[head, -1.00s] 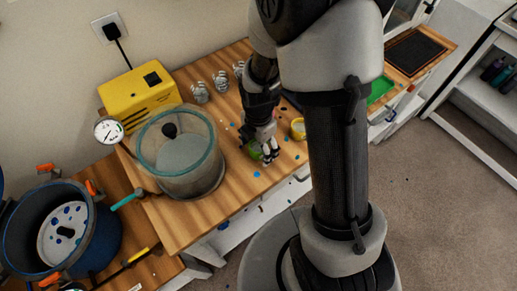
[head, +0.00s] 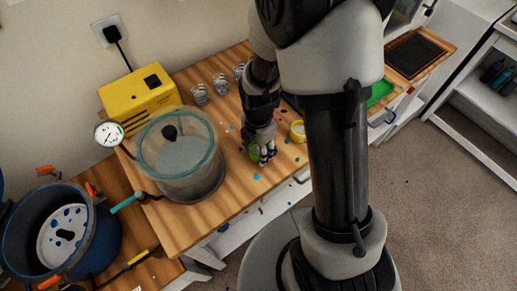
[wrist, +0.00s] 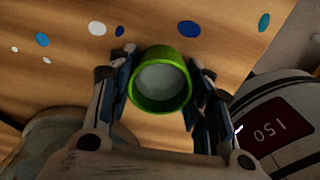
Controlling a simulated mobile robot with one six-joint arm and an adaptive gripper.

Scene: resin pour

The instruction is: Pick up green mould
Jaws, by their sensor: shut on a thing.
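The green mould (wrist: 160,105) is a small round cup with a bright green rim and a pale grey inside. In the wrist view it sits between the two fingers of my gripper (wrist: 160,98), which is shut on it. In the head view my gripper (head: 262,156) is over the wooden table near its front edge, and a bit of the green mould (head: 254,155) shows at its left side. The rest of the mould is hidden by the fingers there. I cannot tell whether its base touches the table.
A glass vacuum chamber (head: 180,165) stands left of my gripper, with a yellow pump (head: 138,97) behind it. Clear cups (head: 200,94) stand at the back. Paint spots dot the wooden table (head: 215,215).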

